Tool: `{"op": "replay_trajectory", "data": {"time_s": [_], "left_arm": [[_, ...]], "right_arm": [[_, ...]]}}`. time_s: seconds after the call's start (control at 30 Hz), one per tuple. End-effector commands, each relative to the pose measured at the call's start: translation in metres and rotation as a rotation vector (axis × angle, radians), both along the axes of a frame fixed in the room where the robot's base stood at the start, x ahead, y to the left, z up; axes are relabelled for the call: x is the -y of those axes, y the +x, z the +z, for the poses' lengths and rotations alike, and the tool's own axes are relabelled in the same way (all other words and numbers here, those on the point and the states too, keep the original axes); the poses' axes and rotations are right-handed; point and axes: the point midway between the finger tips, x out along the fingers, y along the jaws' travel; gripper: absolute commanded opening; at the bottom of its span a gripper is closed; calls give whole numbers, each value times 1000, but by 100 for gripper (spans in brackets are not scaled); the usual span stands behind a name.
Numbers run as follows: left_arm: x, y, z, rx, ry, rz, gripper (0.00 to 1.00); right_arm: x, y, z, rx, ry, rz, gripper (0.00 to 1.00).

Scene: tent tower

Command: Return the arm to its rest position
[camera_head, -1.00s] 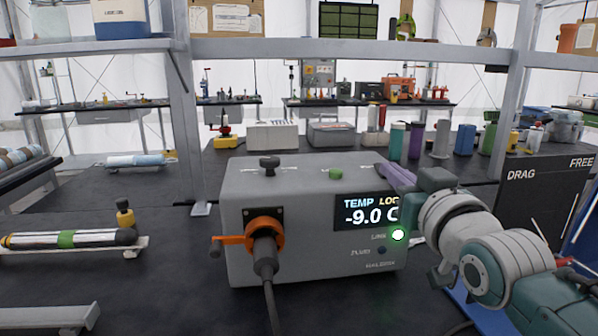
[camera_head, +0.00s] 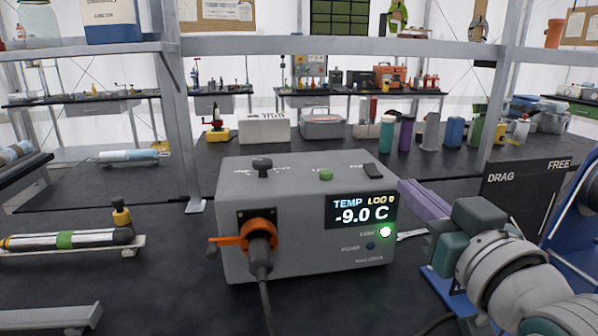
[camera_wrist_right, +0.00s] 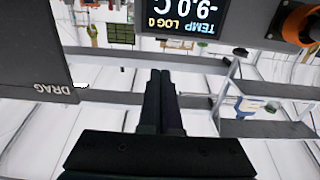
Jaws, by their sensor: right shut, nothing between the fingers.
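My right gripper (camera_head: 424,200) shows at the lower right of the head view, with its purple fingers just right of the grey logger box (camera_head: 290,262). It is shut and empty. In the right wrist view its dark fingers (camera_wrist_right: 160,90) lie side by side, pointing up the picture. The box's display reads TEMP LOG and -9.0 C, and a green light glows below it. The display (camera_wrist_right: 185,17) appears upside down at the top of the right wrist view. An orange lever and collar (camera_head: 245,238) surround a plugged-in cable on the box front. My left gripper is not in view.
A dark panel marked DRAG and FREE (camera_head: 525,195) stands behind my right arm. A cylinder with a green band (camera_head: 65,240) lies in a cradle at left. Several bottles (camera_head: 430,132) stand behind the box. A shelf (camera_head: 350,48) spans above. The bench left of the box is partly clear.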

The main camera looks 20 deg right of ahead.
Motion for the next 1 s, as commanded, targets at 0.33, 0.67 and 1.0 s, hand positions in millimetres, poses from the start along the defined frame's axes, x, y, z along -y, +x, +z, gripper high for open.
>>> {"op": "replay_trajectory", "data": {"time_s": [0.33,0.67,1.0], "left_arm": [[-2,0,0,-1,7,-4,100],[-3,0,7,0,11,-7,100],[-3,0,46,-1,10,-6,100]], "right_arm": [[0,-2,0,1,0,0,0],[-7,-5,-3,-76,6,20,0],[-74,-94,-42,-769,34,193,0]]}}
